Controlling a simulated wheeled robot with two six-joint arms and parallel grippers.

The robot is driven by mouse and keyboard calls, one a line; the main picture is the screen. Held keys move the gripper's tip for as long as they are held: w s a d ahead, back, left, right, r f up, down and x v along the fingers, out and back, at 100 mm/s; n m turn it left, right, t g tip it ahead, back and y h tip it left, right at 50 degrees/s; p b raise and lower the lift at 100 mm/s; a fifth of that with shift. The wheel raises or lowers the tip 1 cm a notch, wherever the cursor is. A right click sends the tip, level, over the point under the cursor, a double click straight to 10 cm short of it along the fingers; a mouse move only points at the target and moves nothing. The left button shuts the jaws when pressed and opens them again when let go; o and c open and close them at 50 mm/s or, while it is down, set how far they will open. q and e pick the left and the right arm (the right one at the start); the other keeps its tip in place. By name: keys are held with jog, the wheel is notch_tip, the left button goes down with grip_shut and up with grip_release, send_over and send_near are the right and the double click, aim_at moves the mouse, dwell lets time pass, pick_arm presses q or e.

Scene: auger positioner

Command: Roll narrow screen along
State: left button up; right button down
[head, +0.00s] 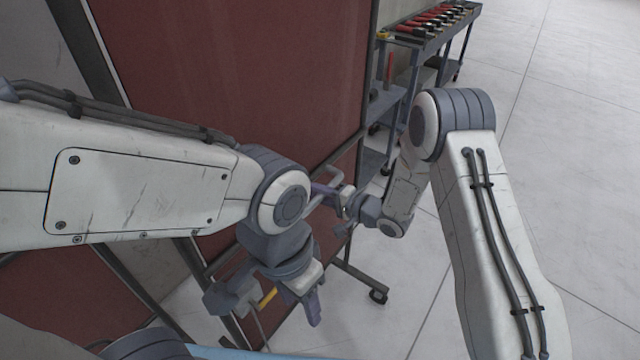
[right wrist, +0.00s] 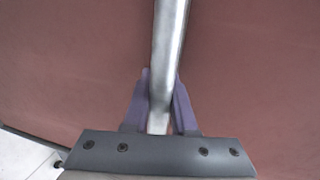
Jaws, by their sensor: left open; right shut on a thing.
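The screen is a dark red panel (head: 240,70) in a dark frame, upright in front of me in the head view. A bent metal handle (head: 332,172) stands out from its right side. My right gripper (head: 335,195) is shut on this handle. In the right wrist view, the silver bar (right wrist: 168,50) runs between its two purple fingers (right wrist: 159,105), with the red panel behind. My left gripper (head: 278,302) is open and empty, low in front of the panel. The screen's foot ends in a dark caster (head: 378,295) on the floor. My left arm hides part of the panel.
A grey tool cart (head: 398,100) with red-handled tools on top (head: 432,20) stands behind the screen's right edge. Another red panel area (head: 60,300) shows at lower left; I cannot tell whether it is a separate screen. Pale tiled floor (head: 570,120) is clear on the right.

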jog(key=shift+s+d+f, duration=0.1)
jog(key=shift+s+d, duration=0.05)
jog(key=c, duration=1)
grip_release()
jog(key=b+v, duration=0.2)
jog(key=v, duration=0.8)
jog(key=shift+d, duration=0.2)
